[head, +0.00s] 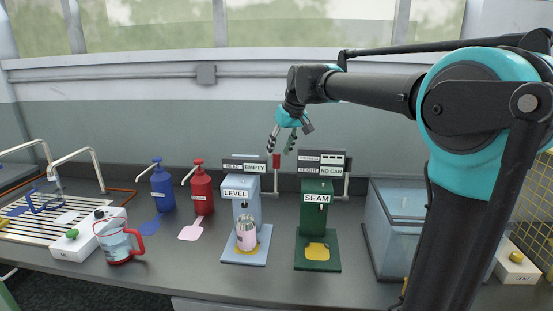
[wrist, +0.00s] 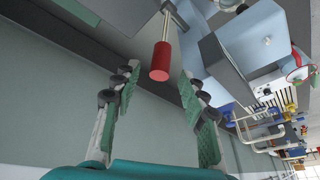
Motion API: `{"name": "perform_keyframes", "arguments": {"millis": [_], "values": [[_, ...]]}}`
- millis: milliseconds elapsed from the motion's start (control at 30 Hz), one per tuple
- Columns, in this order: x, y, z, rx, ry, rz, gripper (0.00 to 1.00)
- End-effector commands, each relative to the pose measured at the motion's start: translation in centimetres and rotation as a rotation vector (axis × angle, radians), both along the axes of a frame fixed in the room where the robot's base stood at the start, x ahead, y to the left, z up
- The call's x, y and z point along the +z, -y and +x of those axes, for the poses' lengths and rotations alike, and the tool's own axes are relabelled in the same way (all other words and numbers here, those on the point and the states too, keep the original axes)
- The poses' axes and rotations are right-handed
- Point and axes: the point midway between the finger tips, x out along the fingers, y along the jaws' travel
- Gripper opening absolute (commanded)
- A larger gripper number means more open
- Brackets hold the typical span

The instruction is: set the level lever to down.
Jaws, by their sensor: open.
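The level lever (head: 277,161) is a grey rod with a red grip, standing upright at the right side of the light-blue LEVEL machine (head: 239,207). My gripper (head: 283,143) is open just above the red grip, pointing down. In the wrist view the red grip (wrist: 160,62) lies between the spread fingers of my gripper (wrist: 158,78), with a gap on both sides; I see no contact. A pink can (head: 246,233) stands on the LEVEL machine's base.
The green SEAM machine (head: 314,215) stands to the right, its display (head: 323,164) reading NO CAN. A blue-grey clear bin (head: 395,226) is further right. Blue (head: 162,187) and red (head: 202,190) pump bottles and a clear jug (head: 117,243) stand left. The wall is close behind.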

Motion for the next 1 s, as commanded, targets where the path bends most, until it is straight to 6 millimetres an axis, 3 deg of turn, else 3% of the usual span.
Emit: {"name": "perform_keyframes", "arguments": {"millis": [100,300,667,1000], "values": [[-1.8,-0.5,0.6,0.0,0.0,0.0,0.43],[-3.6,-1.1,1.1,-0.001,0.0,0.0,0.43],[-4.0,-1.2,1.2,-0.001,0.0,0.0,0.43],[-4.0,-1.2,1.2,-0.001,0.0,0.0,0.02]]}}
